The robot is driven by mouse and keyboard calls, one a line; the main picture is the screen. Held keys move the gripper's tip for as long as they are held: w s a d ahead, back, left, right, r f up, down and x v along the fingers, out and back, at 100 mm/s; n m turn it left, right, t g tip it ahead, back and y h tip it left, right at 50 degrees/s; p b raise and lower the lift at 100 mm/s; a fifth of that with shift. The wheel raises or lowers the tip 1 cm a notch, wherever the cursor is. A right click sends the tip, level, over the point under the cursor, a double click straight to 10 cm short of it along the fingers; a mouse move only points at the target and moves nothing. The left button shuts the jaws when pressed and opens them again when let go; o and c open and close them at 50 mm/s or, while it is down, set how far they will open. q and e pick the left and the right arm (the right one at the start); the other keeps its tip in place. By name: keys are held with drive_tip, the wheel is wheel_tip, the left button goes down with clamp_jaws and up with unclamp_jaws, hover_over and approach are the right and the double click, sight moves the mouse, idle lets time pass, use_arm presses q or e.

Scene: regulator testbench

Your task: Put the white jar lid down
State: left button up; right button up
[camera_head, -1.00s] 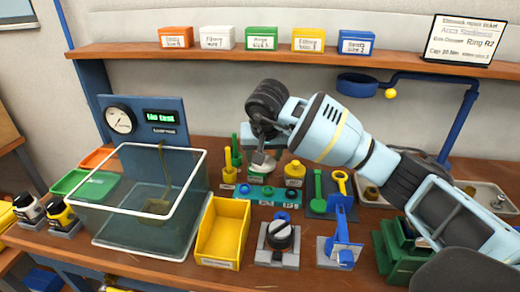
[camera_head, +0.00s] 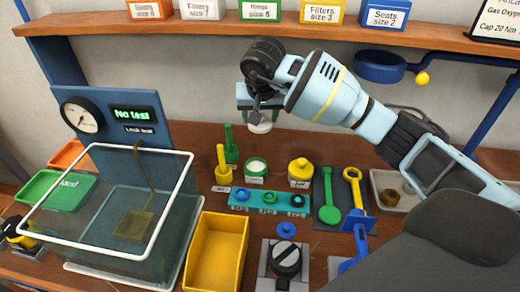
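The white jar lid (camera_head: 260,128) is a small pale disc under my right gripper (camera_head: 258,112). My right gripper appears shut on it, partly hidden by the gripper's own body. The lid is held in the air, above and behind a green jar (camera_head: 256,170) that stands open with white content showing. A yellow jar (camera_head: 300,170) with its yellow lid on stands to the right of the green jar. My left gripper is not in view.
A teal strip with rings (camera_head: 240,208) lies in front of the jars. Upright green and yellow tools (camera_head: 222,165) stand left of them. A glass tank (camera_head: 110,255), a yellow bin (camera_head: 203,280) and a grey fixture (camera_head: 265,285) crowd the front. Bare wood shows behind the jars.

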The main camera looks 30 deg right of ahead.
hover_over(260, 150)
drive_tip(key=s, duration=0.2)
drive_tip(key=f, duration=0.5)
drive_tip(key=shift+w+a+f, duration=0.2)
drive_tip(key=shift+w+a, duration=0.05)
drive_tip(key=shift+a, duration=0.15)
drive_tip(key=shift+f, duration=0.55)
wheel_tip(260, 150, down, 3)
drive_tip(key=shift+f, duration=0.15)
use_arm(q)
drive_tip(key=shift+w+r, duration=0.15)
use_arm(e)
drive_tip(key=shift+f, duration=0.2)
drive_tip(key=o, duration=1)
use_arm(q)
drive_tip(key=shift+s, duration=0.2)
use_arm(e)
drive_tip(key=shift+o, duration=0.2)
drive_tip(key=shift+r, duration=0.1)
